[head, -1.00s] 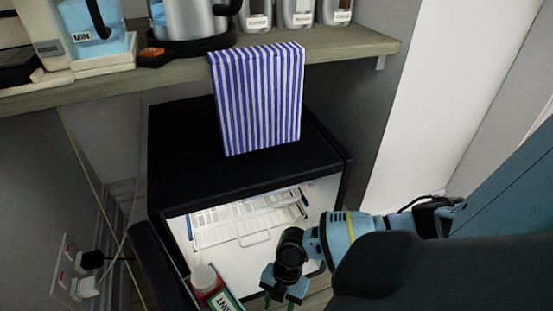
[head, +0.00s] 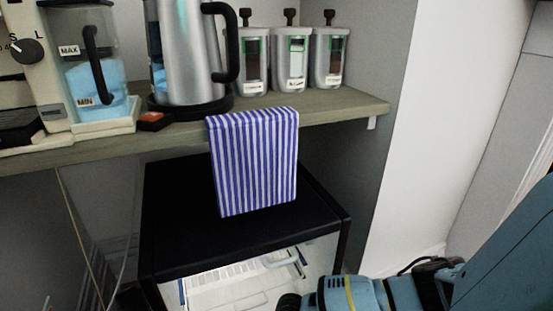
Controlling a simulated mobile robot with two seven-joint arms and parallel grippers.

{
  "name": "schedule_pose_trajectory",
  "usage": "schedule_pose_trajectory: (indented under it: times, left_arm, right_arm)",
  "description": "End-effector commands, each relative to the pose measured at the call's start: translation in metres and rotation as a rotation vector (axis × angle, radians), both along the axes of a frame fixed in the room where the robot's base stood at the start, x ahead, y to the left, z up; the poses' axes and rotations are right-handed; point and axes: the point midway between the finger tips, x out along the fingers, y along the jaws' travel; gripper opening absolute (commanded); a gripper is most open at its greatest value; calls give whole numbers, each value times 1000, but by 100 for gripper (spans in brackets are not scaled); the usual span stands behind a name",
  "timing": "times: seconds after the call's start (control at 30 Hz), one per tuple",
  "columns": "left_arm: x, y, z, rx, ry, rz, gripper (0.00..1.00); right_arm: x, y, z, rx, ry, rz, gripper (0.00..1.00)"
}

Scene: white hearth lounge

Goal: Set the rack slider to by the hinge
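A black-topped cabinet like a small fridge (head: 240,235) stands open under the shelf, its white inside facing me. A white slatted rack (head: 225,288) lies inside near the lower edge of the view. A pale bar-like piece (head: 281,260) shows near the upper right of the rack; I cannot tell if it is the slider. The hinge is not clearly visible. My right arm comes in from the right, its wrist at the bottom edge in front of the opening; its gripper fingers are out of view. My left gripper is not in view.
A wooden shelf (head: 345,108) overhangs the cabinet, with a striped cloth (head: 255,165) draped over its edge. On it stand a kettle (head: 188,60), a coffee maker with a water tank (head: 90,60) and several canisters (head: 291,60). A grey wall closes the right side.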

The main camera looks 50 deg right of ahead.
Motion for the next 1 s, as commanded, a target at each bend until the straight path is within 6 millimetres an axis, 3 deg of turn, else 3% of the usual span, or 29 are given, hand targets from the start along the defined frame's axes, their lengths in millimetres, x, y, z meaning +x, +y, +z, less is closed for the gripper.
schedule_pose_trajectory:
  times: [0.93, 1.0]
  left_arm:
    - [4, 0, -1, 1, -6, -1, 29]
    - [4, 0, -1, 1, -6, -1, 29]
  right_arm:
    - [0, 0, 0, 0, 0, 0, 0]
    - [0, 0, 0, 0, 0, 0, 6]
